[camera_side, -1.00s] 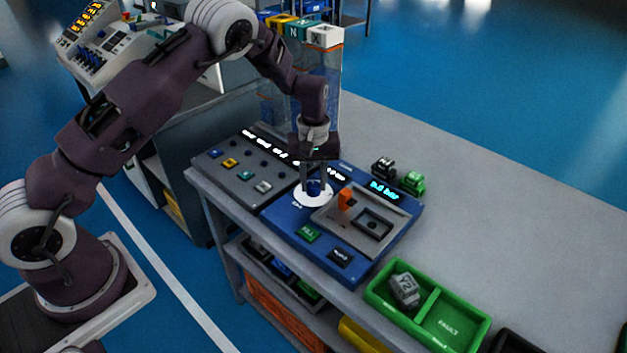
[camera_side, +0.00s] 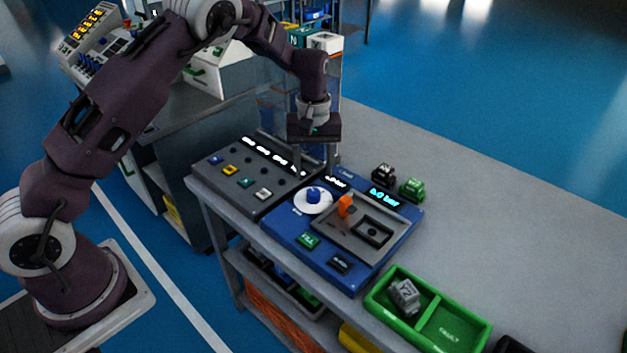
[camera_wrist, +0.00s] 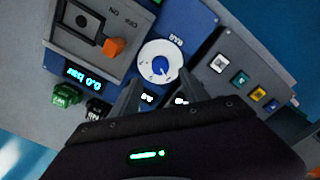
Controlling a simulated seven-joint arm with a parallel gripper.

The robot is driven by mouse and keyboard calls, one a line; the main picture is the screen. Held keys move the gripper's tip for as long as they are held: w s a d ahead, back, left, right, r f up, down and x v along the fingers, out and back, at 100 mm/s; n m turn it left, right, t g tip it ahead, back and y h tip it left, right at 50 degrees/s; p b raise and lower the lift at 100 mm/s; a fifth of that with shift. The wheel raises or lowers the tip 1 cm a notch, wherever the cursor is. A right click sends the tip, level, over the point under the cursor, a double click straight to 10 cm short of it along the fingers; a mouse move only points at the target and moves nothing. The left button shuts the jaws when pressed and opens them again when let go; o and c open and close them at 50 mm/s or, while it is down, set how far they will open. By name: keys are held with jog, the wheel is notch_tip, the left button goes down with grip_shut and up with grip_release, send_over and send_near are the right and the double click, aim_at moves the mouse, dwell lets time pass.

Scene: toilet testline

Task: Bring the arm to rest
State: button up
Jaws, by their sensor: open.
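My gripper (camera_side: 314,168) hangs pointing down above the back of the blue test panel (camera_side: 290,240) in the side view. Its fingers are apart with nothing between them. The white dial with a blue knob (camera_side: 313,197) is in front of and below the fingertips, clear of them. In the wrist view, my gripper (camera_wrist: 164,98) shows its two fingers at the lower middle, with the blue knob (camera_wrist: 160,67) beyond their tips. An orange lever (camera_side: 345,205) stands on the grey plate right of the dial; it also shows in the wrist view (camera_wrist: 114,46).
A grey button panel (camera_side: 240,175) adjoins the blue panel on the left. Black and green connectors (camera_side: 411,188) stand behind it on the right. A green divided tray (camera_side: 455,325) holds a grey part (camera_side: 404,297). The table's right side is clear.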

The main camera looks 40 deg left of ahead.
jog(key=shift+r, duration=0.3)
jog(key=shift+r, duration=0.1)
jog(key=s+d+r+m+t+h, duration=0.1)
jog(key=s+r+m, duration=0.1)
jog(key=s+r, duration=0.55)
jog(key=s+d+r+m+t, duration=0.1)
jog(key=s+r, duration=0.3)
jog(key=r, duration=0.7)
jog(key=s+d+r+m+t+y, duration=0.1)
jog(key=s+m, duration=0.5)
jog(key=s, duration=1.6)
jog(key=r+t, duration=0.1)
jog(key=t, duration=0.1)
jog(key=shift+s+r+t, duration=0.2)
jog(key=shift+s+t, duration=0.05)
jog(key=shift+t, duration=0.05)
